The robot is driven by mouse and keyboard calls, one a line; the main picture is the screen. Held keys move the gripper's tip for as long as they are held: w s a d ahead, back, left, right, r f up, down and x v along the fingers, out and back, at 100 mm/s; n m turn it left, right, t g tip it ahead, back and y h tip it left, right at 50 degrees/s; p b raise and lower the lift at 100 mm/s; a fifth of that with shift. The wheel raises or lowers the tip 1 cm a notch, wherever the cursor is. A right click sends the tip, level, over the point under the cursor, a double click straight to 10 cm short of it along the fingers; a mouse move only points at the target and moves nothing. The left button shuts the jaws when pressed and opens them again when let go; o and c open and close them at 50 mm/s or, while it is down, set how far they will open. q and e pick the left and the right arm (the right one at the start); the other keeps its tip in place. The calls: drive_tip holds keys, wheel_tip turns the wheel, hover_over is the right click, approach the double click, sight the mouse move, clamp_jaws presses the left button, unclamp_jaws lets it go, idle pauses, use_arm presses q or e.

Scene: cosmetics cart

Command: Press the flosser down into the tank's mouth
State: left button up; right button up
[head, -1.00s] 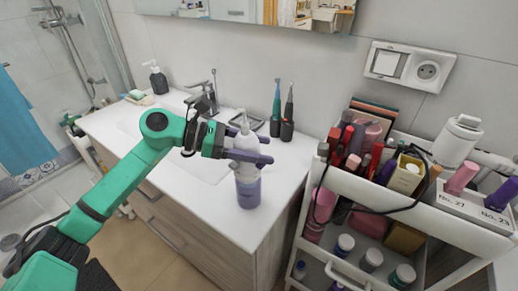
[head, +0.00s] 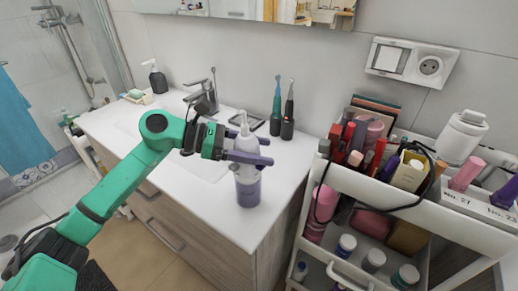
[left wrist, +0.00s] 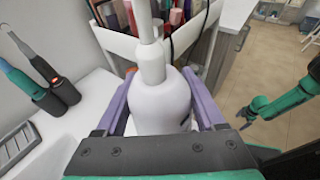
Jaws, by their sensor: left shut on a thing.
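The flosser (head: 245,145) is white with a thin nozzle on top and stands roughly upright. It also fills the middle of the left wrist view (left wrist: 160,103). My left gripper (head: 266,150) is shut on the flosser's body, with one purple finger on each side. The purplish tank (head: 248,191) stands on the white counter directly beneath the flosser. The tank's mouth is hidden by the flosser and fingers, so I cannot tell how deep the flosser sits. My right gripper (left wrist: 244,116) shows small at the right of the left wrist view, apart from the flosser; its jaws are unclear.
Two electric toothbrushes (head: 282,112) stand behind on the counter (head: 215,215), near the faucet (head: 206,93). A white cart (head: 375,191) full of cosmetics stands close to the right. The counter's front edge is near the tank.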

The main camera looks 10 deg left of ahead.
use_arm(q)
drive_tip(key=shift+f+b, duration=0.5)
drive_tip(key=shift+f, duration=0.05)
drive_tip(key=o, duration=1.5)
drive_tip(key=shift+c, duration=0.2)
drive_tip(key=shift+s+a, duration=0.1)
drive_tip(key=shift+a, duration=0.2)
drive_tip(key=b+v, duration=0.4)
drive_tip(key=v, duration=1)
drive_tip(key=shift+b, duration=0.35)
drive_tip(key=shift+r, duration=0.1)
